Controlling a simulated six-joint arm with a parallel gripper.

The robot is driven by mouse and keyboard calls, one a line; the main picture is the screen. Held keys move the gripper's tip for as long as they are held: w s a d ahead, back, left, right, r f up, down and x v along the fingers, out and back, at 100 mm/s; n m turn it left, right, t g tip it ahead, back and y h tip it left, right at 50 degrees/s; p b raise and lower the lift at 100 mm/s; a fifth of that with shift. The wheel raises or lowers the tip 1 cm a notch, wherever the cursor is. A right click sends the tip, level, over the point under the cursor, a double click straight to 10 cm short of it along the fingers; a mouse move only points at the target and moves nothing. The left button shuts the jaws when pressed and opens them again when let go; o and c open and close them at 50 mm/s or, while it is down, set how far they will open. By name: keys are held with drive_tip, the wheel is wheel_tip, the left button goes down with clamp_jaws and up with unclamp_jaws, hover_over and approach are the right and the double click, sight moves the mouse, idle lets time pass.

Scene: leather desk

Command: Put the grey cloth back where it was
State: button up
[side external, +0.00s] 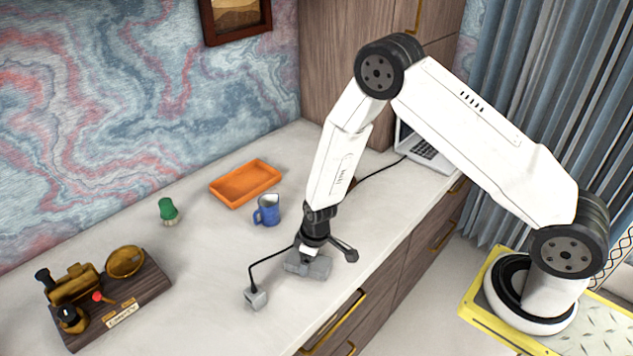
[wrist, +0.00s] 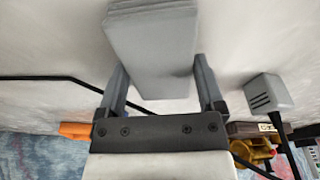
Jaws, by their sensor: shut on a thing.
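The grey cloth (side external: 309,266) is a folded, flat-sided block near the front edge of the pale desk top in the side view. My gripper (side external: 313,252) points down over it and is shut on it. In the wrist view the cloth (wrist: 152,52) lies between the two fingers of my gripper (wrist: 162,78), and its stacked folds show at the top. Whether its underside touches the desk or hangs just above it I cannot tell.
A blue jug (side external: 267,210), an orange tray (side external: 245,183), a green-topped item (side external: 168,210) and a wooden stand with brass pieces (side external: 140,290) stand farther left.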

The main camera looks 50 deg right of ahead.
sight(317, 262)
drive_tip(key=shift+f, duration=0.15)
drive_tip(key=o, duration=0.8)
drive_tip(key=shift+s+d+r, duration=0.1)
drive_tip(key=shift+s+r, duration=0.2)
drive_tip(key=shift+r, duration=1.75)
drive_tip(key=shift+s+d+r, duration=0.15)
drive_tip(key=shift+s+r, duration=0.1)
drive_tip(key=shift+r, duration=1.75)
drive_tip(key=shift+s+d+r, duration=0.1)
drive_tip(key=shift+s+r, duration=0.2)
drive_tip(key=shift+r, duration=1.75)
drive_tip(key=shift+s+d+r+m+t+h, duration=0.15)
drive_tip(key=shift+s+d+r+m, duration=0.55)
drive_tip(key=shift+s+r, duration=1.25)
drive_tip(key=shift+s+d+r+m+t+h, duration=0.15)
drive_tip(key=shift+s+d+r+m, duration=0.5)
drive_tip(key=shift+s+r, duration=1.25)
drive_tip(key=shift+s+d+r+m+t+h, duration=0.15)
drive_tip(key=shift+s+d+r+m, duration=0.55)
drive_tip(key=shift+s+r, duration=1.25)
